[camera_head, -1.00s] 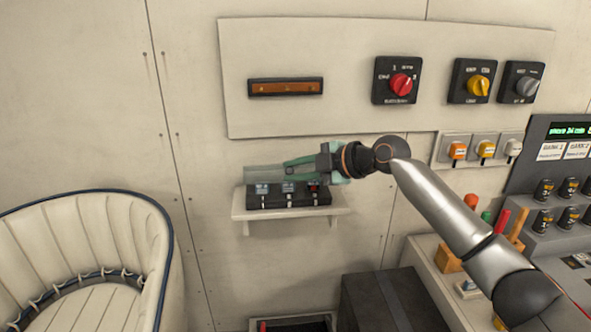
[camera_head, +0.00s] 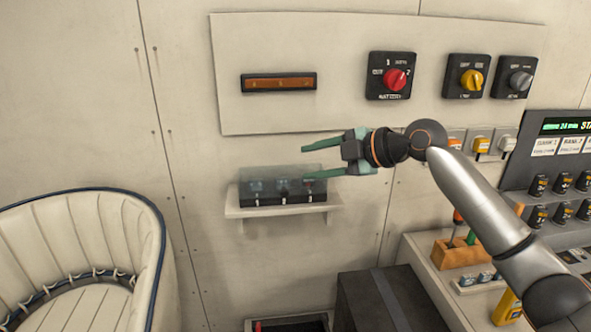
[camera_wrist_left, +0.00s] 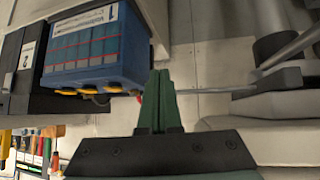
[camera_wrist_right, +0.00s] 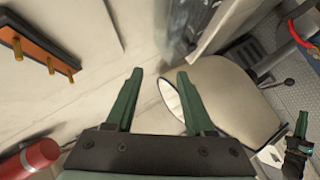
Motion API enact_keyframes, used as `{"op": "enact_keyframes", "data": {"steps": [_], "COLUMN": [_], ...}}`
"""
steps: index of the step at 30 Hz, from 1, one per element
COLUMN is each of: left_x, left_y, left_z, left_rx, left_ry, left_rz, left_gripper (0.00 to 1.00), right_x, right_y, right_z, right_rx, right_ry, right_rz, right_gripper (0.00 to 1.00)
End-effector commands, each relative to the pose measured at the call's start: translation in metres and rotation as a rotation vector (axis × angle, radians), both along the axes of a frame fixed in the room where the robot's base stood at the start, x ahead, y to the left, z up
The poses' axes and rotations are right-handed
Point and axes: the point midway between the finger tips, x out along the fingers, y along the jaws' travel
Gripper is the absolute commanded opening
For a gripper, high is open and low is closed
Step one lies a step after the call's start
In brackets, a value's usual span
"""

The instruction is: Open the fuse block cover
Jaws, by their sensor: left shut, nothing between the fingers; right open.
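The fuse block (camera_head: 290,198) is a black block on a small white shelf (camera_head: 283,211) on the wall. Its clear cover (camera_head: 285,171) shows as a hazy panel over the block, rising above its top; its exact angle cannot be told. My right gripper (camera_head: 306,162) is open and empty at the block's upper right, its lower finger overlapping the cover's right end in the picture; contact cannot be told. Its spread fingers also show in the right wrist view (camera_wrist_right: 159,74). My left gripper (camera_wrist_left: 160,75) is shut and empty, seen in the left wrist view beside a blue battery (camera_wrist_left: 95,50).
Above are an orange bar (camera_head: 279,82) and red (camera_head: 394,79), yellow (camera_head: 471,79) and grey rotary switches (camera_head: 521,81). A cream seat (camera_head: 80,245) stands left, a dark box (camera_head: 385,300) below. A bench with tools (camera_head: 458,255) is right. The wall left of the shelf is bare.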

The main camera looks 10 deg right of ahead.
Motion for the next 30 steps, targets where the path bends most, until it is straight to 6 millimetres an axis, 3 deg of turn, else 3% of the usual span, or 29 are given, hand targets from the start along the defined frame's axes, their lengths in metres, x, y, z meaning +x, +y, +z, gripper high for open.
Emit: {"op": "enact_keyframes", "data": {"steps": [3,9,23,26,29,30], "left_x": [0.0,0.0,0.0,0.0,0.0,0.0], "left_y": [0.0,0.0,0.0,0.0,0.0,0.0], "left_z": [-0.008,-0.013,-0.013,-0.013,-0.013,-0.013], "left_rx": [0.0,0.0,0.0,0.0,0.0,0.0], "left_ry": [0.0,0.0,0.0,0.0,0.0,0.0], "left_rz": [0.0,0.0,0.0,0.0,0.0,0.0], "left_gripper": [0.0,0.0,0.0,0.0,0.0,0.0], "right_x": [-0.014,-0.03,-0.034,-0.032,-0.028,-0.026], "right_y": [-0.019,-0.037,-0.041,-0.038,-0.031,-0.028], "right_z": [0.008,0.02,0.022,0.004,-0.035,-0.056], "right_rx": [-0.001,0.001,0.002,0.017,0.055,0.077], "right_ry": [-0.001,0.001,0.005,0.035,0.1,0.136], "right_rz": [-0.002,0.0,-0.001,-0.022,-0.074,-0.104], "right_gripper": [0.54,0.54,0.54,0.54,0.54,0.54]}}
